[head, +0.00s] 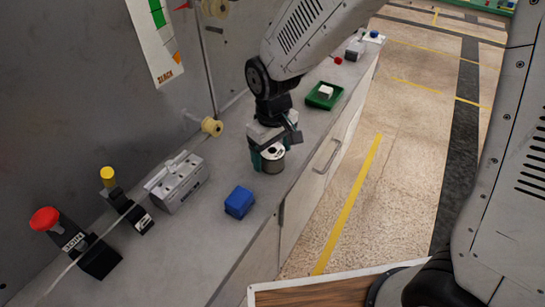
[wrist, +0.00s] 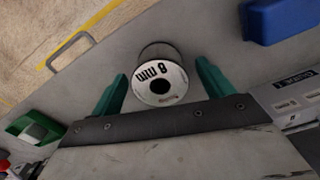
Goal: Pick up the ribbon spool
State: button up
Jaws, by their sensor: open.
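The ribbon spool (head: 273,161) stands upright on the grey counter, with a pale rim and a dark centre hole. In the wrist view the spool (wrist: 161,84) has a white top face marked "8 mm". My gripper (head: 274,150) is above the spool, pointing down. Its green fingers (wrist: 161,84) are open, one on each side of the spool, with a visible gap to it in the wrist view. The head view hides part of the spool behind the gripper.
A blue block (head: 239,202) and a grey box (head: 176,181) lie nearby on the counter (head: 217,235). A green tray (head: 324,96) with a white item is farther back.

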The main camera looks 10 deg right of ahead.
jog(key=c, duration=1.3)
jog(key=shift+c, duration=0.2)
